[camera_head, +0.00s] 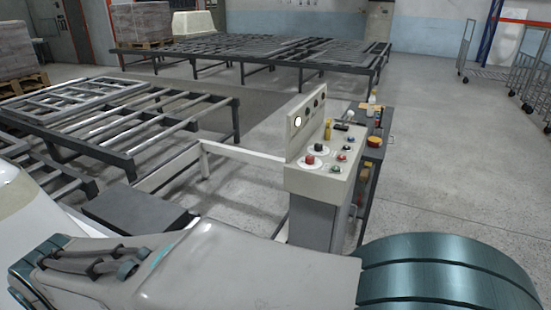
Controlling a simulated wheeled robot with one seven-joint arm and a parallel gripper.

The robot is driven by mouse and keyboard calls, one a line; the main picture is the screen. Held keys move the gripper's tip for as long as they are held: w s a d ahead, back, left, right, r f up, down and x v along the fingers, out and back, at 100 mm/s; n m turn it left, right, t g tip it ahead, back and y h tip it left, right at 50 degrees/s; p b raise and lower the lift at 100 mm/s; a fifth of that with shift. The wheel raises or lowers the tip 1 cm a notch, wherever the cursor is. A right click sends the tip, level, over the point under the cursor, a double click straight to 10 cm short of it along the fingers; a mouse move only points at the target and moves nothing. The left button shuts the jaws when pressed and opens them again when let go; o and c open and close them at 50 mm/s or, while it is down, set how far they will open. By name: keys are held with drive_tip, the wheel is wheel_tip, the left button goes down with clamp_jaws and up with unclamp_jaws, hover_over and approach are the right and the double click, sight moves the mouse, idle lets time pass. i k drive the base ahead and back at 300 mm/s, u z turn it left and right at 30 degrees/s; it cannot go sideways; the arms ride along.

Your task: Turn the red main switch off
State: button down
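A beige control console (310,180) stands on a grey pedestal in the middle of the view. A large red knob (309,159) on a white round plate sits at the left of its sloped top. A smaller red knob (341,156) sits to its right. I cannot tell which red control is the main switch, nor its position. The console's upright back panel (299,131) carries a lit white lamp (298,122) and small dark knobs. My arm crosses the foreground, apart from the console; my gripper is out of view.
Roller conveyor frames (120,118) stand at the left, and more long dark frames (250,50) stand behind. A dark cart (372,150) with small items stands right behind the console. Wire trolleys (525,75) stand far right. The concrete floor (450,150) at right is clear.

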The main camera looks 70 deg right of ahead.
sight(309, 160)
drive_tip(key=z, duration=2.85)
drive_tip(key=i, duration=0.8)
drive_tip(key=z, duration=0.7)
